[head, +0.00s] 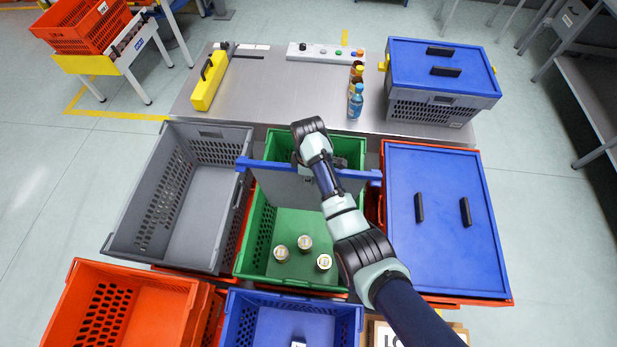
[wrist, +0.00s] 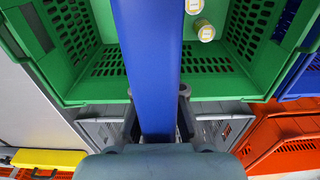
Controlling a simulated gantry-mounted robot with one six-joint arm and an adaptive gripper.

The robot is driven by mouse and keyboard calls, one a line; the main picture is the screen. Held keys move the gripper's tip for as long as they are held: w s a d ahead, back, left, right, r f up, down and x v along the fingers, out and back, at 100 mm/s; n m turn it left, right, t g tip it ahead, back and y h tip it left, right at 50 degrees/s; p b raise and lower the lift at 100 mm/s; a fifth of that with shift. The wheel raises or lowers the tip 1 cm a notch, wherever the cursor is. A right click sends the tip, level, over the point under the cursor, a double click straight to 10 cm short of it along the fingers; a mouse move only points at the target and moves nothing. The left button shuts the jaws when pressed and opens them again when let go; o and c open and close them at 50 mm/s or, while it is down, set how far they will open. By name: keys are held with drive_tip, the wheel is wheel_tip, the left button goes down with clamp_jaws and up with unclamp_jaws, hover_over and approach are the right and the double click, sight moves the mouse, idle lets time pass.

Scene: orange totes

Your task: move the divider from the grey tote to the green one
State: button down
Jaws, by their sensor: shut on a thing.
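The divider is a blue bar (head: 258,165) with a grey plate (head: 285,187) hanging below it. It lies crosswise over the far half of the green tote (head: 300,225), and its ends reach past both side walls. I cannot tell whether it touches the rims. My gripper (wrist: 158,105) is shut on the middle of the blue bar, with one finger on each side in the wrist view. In the head view my arm hides most of the gripper. The grey tote (head: 212,215) at the left is empty.
Several lidded jars (head: 305,243) stand in the near half of the green tote. A blue-lidded tote (head: 440,215) is at its right. Bottles (head: 355,102), a yellow case (head: 210,82) and a lidded box (head: 443,80) stand on the metal table (head: 275,90) behind.

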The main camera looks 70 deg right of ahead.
sight(308, 188)
wheel_tip(308, 188, down, 19)
drive_tip(key=b, duration=1.3)
drive_tip(key=shift+b, duration=0.4)
drive_tip(key=c, duration=1.2)
unclamp_jaws()
drive_tip(key=shift+r, duration=0.1)
wheel_tip(308, 188, up, 12)
drive_tip(key=shift+f, duration=0.1)
